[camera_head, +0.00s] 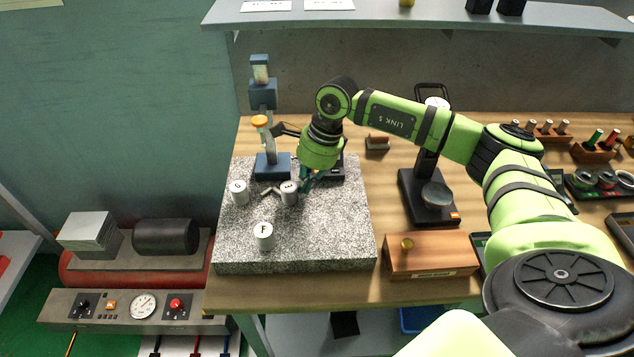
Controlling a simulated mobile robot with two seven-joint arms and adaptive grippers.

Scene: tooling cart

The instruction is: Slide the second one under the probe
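Three pale metal cylinders with letters on their tops stand upright on the speckled granite plate (330,235): a back left one (239,193), a back right one (289,194), and a front one (264,237) marked F. A blue gauge stand (272,166) with an orange knob rises at the plate's back; its probe tip is not clear to see. My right gripper (304,182) points down at the right side of the back right cylinder, very close to it. Its fingers are small and partly hidden, so their opening and any contact are unclear. My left gripper is out of view.
A black dial-gauge stand (428,203) and a wooden box (431,256) with a brass knob stand right of the plate. Racks of pins and rings (596,150) lie farther right. A grey shelf (420,14) overhangs the back. The plate's front right is clear.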

